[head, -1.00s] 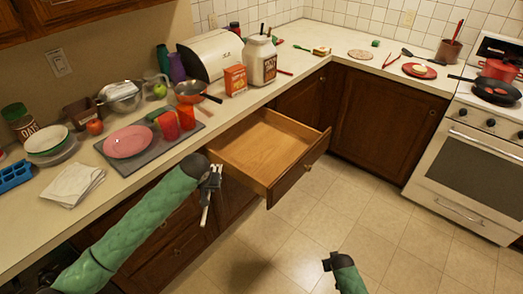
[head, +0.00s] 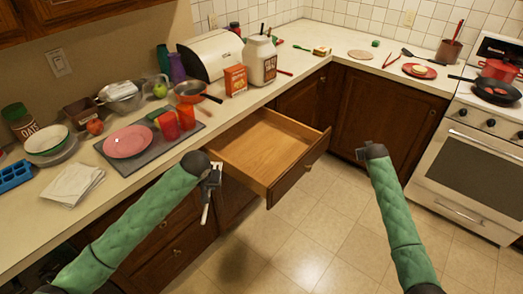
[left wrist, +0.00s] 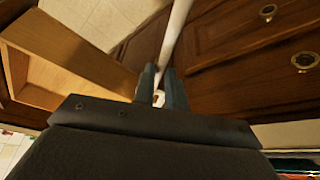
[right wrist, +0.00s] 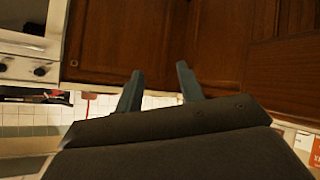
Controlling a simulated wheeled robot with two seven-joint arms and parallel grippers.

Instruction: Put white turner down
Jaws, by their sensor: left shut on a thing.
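The white turner (head: 205,213) hangs from my left gripper (head: 213,182), in front of the cabinets and left of the open drawer (head: 262,145). In the left wrist view, my left gripper (left wrist: 160,80) is shut on the turner's long white shaft (left wrist: 177,32). The rest of the turner is out of that view or hidden, and it looks small in the head view. My right gripper (head: 370,152) is over the floor, right of the drawer. The right wrist view shows my right gripper (right wrist: 158,84) with fingers apart and nothing between them.
The drawer is empty and juts into the room. The counter holds a pink plate (head: 128,141) on a grey mat, red cups, a pan (head: 190,92), a red box (head: 236,80) and a large jar (head: 260,60). The stove (head: 468,150) stands at right. Clear counter lies near the corner.

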